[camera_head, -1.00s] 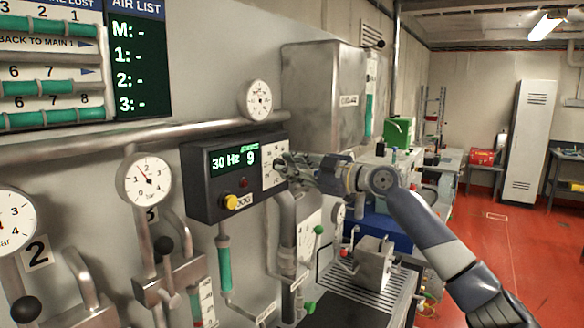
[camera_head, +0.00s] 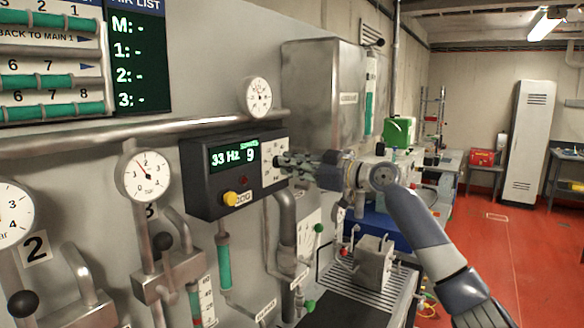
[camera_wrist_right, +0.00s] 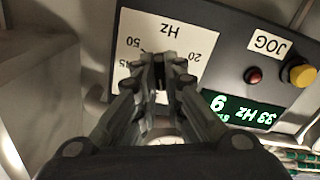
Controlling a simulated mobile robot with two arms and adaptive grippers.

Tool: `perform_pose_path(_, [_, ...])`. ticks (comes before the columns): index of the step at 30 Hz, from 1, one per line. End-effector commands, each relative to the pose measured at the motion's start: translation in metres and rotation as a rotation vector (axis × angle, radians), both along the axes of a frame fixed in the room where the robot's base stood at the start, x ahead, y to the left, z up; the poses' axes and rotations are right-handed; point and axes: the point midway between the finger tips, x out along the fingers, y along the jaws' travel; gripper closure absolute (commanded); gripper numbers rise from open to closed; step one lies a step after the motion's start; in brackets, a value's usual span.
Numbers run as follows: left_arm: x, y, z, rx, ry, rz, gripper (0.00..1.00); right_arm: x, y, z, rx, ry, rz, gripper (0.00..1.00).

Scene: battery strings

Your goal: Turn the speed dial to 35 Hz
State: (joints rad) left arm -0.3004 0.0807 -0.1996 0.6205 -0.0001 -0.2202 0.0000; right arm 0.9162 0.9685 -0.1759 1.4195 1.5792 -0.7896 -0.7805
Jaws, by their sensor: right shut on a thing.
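The control box (camera_head: 205,190) is mounted on the wall; its green display (camera_head: 234,155) reads 33 Hz, with a 9 beside it. The white dial plate (camera_head: 270,152) is on the right part of its front. In the right wrist view the plate (camera_wrist_right: 127,68) shows "Hz" and marks including 20 and 50. My right gripper (camera_head: 283,163) reaches the plate from the right. In the wrist view its fingers (camera_wrist_right: 162,72) are closed together over the plate's middle, shut on the speed dial, which they mostly hide. My left gripper is not in view.
A yellow JOG button (camera_head: 230,200) and a small red button (camera_wrist_right: 254,75) are on the box near the dial. Pipes, round gauges (camera_head: 144,176) and valves cover the wall around it. A metal cabinet (camera_head: 322,100) stands out above my right gripper.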

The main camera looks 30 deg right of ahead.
Motion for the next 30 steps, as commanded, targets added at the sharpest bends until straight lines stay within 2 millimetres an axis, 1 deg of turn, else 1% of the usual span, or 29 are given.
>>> perform_pose_path(6, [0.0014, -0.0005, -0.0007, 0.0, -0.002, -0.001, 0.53, 0.0, -0.0001, 0.0007, 0.146, 0.058, 0.0, 1.0])
perform_pose_path(13, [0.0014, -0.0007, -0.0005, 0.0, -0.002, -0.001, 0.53, 0.0, 0.0, 0.0009, 0.25, 0.1, 0.0, 1.0])
perform_pose_path(19, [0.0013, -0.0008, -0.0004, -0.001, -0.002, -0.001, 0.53, -0.0001, -0.0005, 0.0011, 0.291, 0.118, -0.002, 1.0])
perform_pose_path(30, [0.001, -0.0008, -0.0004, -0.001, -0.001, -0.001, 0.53, -0.0002, -0.0006, 0.0014, 0.299, 0.121, -0.002, 1.0])
